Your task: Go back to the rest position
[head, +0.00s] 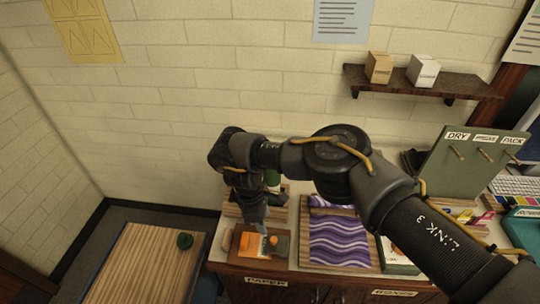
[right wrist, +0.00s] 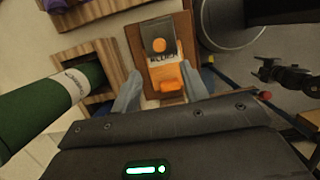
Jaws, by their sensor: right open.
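My right arm reaches in from the right in the head view, and its gripper (head: 262,220) hangs pointing down over the left part of the counter. In the right wrist view the right gripper (right wrist: 162,88) is open, with its two grey fingers apart and nothing held between them. Below and beyond the fingertips lies an orange and grey labelled item (right wrist: 160,62) on a wooden board (right wrist: 131,38). It also shows in the head view (head: 250,245), partly hidden by the gripper.
A green cylinder with a white label (right wrist: 40,108) stands close beside the right gripper. A purple wavy sheet (head: 338,238) lies right of it in the head view. A shelf (head: 425,87) with two small boxes and a green panel (head: 455,178) are at right.

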